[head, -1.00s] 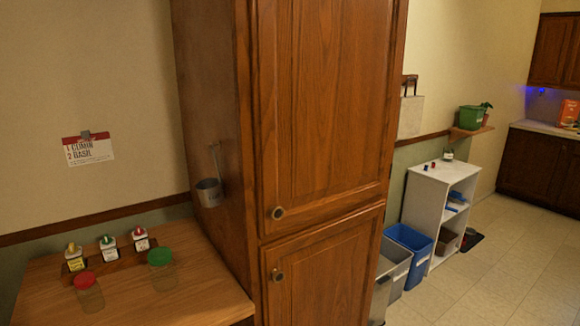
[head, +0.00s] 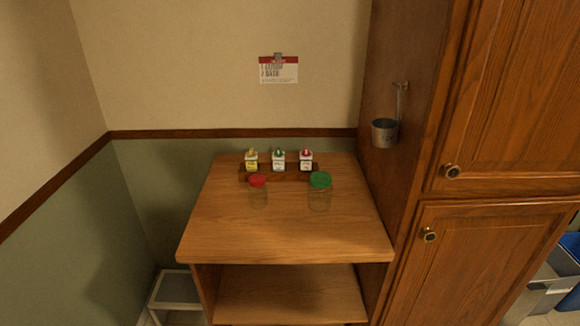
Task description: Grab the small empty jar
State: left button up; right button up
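Two clear jars stand on the wooden counter top (head: 285,236) in the head view. One jar with a red lid (head: 258,181) is at the left and looks the smaller. The other jar with a green lid (head: 320,180) is at the right and looks a little larger. Both have see-through bodies and look empty, though the bodies are faint. Neither of my grippers is in view, and nothing is touching the jars.
Several small bottles, such as the green-topped one (head: 279,160), stand in a wooden rack behind the jars. A metal cup (head: 385,133) hangs on the tall cabinet's (head: 490,245) side. A card (head: 278,70) is on the wall. The counter's front is clear.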

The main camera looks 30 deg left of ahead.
aim_at(257, 195)
jog(key=u, duration=1.15)
jog(key=j+u, duration=0.25)
jog(key=u, duration=0.2)
jog(key=i+j+u, duration=0.1)
jog(key=u, duration=0.35)
jog(key=i+j, duration=0.05)
jog(key=j, duration=0.05)
